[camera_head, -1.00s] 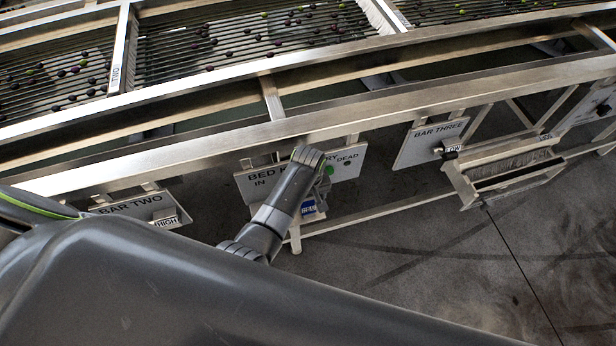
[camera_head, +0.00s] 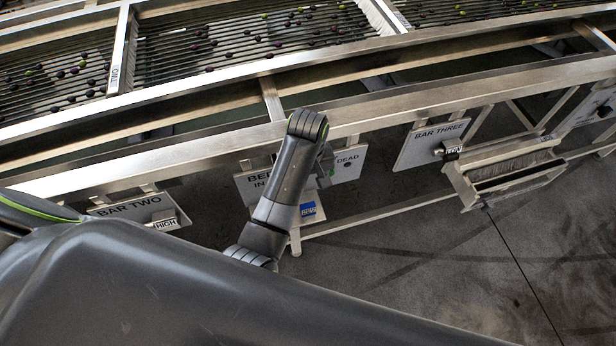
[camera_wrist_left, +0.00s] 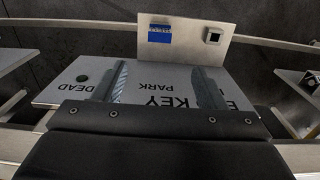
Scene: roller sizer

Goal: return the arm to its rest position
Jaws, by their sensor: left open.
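My left arm comes in from the left in the head view, and its forearm (camera_head: 280,190) rises in front of the bed panel (camera_head: 347,165). The wrist end is beside the machine's long front rail. The gripper is mostly hidden behind the arm there. In the left wrist view my left gripper (camera_wrist_left: 161,78) is open, with two ridged fingers apart and nothing between them. Beyond the fingers is the panel, reading upside down "DEAD" and "KEY PARK". My right gripper is not in view.
The roller bed (camera_head: 250,40) carries scattered dark and green fruit. The BAR TWO panel (camera_head: 130,207) and BAR THREE panel (camera_head: 425,143) hang below the front rail (camera_head: 450,88). A plate with a blue tag (camera_wrist_left: 160,34) stands below the panel. A tray (camera_head: 515,178) juts out at right; the floor is clear.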

